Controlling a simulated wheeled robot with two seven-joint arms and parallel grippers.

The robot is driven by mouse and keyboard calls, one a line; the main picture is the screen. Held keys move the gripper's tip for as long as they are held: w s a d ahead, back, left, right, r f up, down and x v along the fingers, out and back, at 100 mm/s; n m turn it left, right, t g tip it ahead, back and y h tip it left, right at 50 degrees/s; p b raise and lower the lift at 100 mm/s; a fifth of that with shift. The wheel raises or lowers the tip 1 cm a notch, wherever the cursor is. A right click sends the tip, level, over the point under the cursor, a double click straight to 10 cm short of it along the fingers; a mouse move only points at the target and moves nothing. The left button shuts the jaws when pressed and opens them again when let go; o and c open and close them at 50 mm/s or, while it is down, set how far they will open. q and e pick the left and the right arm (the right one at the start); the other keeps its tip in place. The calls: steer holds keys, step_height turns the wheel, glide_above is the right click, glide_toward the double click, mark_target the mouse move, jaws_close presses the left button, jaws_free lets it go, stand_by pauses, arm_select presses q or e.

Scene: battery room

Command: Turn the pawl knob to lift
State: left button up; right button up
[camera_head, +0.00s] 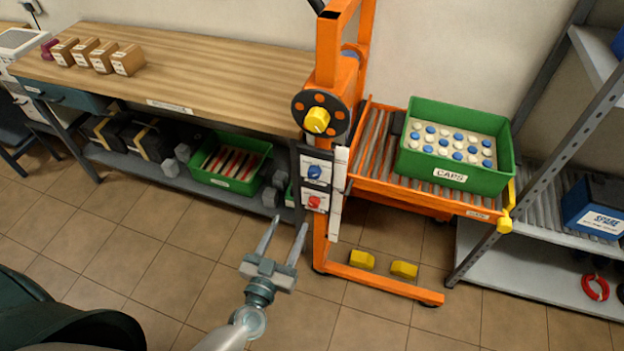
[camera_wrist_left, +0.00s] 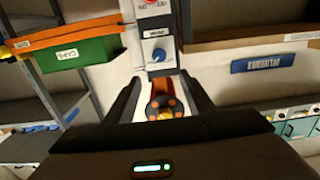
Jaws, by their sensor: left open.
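An orange lift post (camera_head: 328,70) carries a white control panel below a dark wheel with a yellow hub (camera_head: 317,120). The panel has a blue knob (camera_head: 315,171) above and a red knob (camera_head: 314,202) below, each with a small label too small to read, so I cannot tell which is the pawl knob. My left gripper (camera_head: 288,224) is open and empty, in front of and below the panel, touching neither knob. The wrist view looks upside down; between the open fingers (camera_wrist_left: 162,92) the blue knob (camera_wrist_left: 158,55) and wheel hub (camera_wrist_left: 166,112) show. My right gripper is out of view.
A green crate of blue and white caps (camera_head: 450,174) stands on the lift's roller deck (camera_head: 372,142). A wooden workbench (camera_head: 220,80) is at left, a grey shelf rack (camera_head: 530,275) at right. Yellow blocks (camera_head: 362,260) sit at the lift's base. Tiled floor (camera_head: 190,250) in front is clear.

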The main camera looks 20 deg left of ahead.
arm_select(q)
steer(key=p, duration=0.2)
glide_toward(313, 175)
steer(key=w, duration=0.8)
steer(key=shift+w+d, duration=0.1)
steer(key=c, duration=1.1)
